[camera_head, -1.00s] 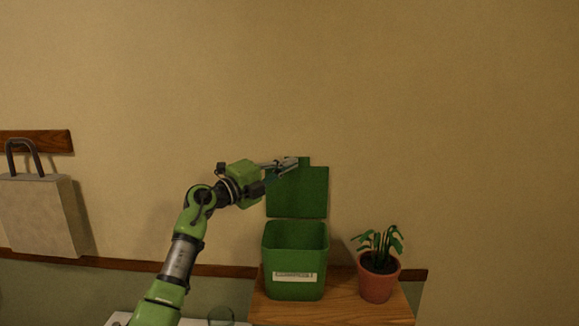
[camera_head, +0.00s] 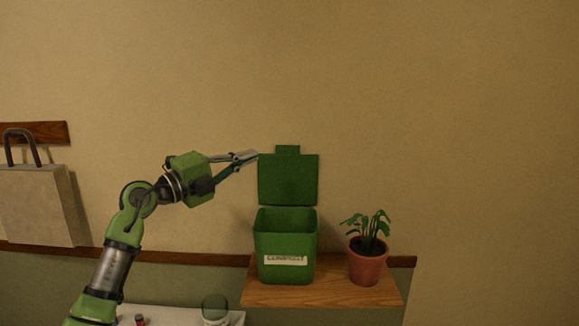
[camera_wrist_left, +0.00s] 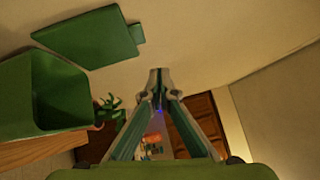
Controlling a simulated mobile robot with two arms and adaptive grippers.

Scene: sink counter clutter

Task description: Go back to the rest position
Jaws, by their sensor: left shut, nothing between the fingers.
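My left gripper (camera_head: 247,158) is shut and empty. It is in the air just left of the raised lid (camera_head: 288,180) of the green bin (camera_head: 286,262). In the left wrist view its fingertips (camera_wrist_left: 158,76) meet. The bin stands open on a wooden shelf, with a white label on its front. The bin also shows at the left of the left wrist view (camera_wrist_left: 62,92), with its lid (camera_wrist_left: 90,38) above it. My right gripper is in neither view.
A potted plant (camera_head: 368,262) stands right of the bin on the wooden shelf (camera_head: 325,293). A pale bag (camera_head: 35,205) hangs on the wall at the left. A glass (camera_head: 214,308) stands on the white counter below. The wall space above is clear.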

